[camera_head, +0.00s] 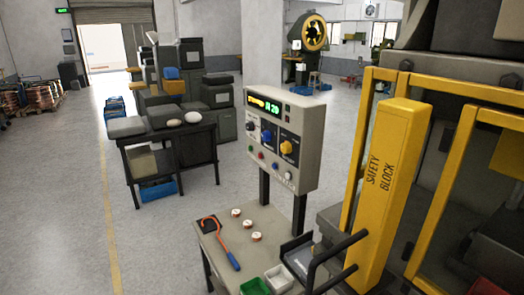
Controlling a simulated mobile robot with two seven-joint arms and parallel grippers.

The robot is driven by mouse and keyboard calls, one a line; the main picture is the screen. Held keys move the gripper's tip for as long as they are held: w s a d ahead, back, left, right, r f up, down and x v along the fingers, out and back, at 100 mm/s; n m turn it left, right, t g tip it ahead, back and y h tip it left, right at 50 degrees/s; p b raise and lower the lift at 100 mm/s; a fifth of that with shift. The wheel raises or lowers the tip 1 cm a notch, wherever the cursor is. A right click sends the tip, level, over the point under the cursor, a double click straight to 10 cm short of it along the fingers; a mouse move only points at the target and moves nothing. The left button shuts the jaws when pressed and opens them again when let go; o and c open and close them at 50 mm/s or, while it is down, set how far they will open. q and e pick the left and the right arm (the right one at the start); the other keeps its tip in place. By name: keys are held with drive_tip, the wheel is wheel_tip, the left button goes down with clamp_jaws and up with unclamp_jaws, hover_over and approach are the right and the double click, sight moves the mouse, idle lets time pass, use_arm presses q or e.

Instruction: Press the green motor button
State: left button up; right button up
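A grey control box (283,138) stands on two dark posts in the middle of the camera_head view, its front facing me. A lit display (265,105) with orange and green characters is at its top. Below the display are a dark knob, a blue knob (266,136) and a yellow knob (287,147). A slanting row of small buttons (262,155) runs along the lower front. They are too small for me to tell surely which one is the green motor button. Neither of my grippers shows in this view, and nothing covers the box's front.
A small table in front of the box holds a red-and-blue hooked tool (222,242), three small round pieces, a green bin (255,286) and a white bin. A yellow safety block (387,180) and yellow frame stand close on the right. Open floor (150,235) lies left.

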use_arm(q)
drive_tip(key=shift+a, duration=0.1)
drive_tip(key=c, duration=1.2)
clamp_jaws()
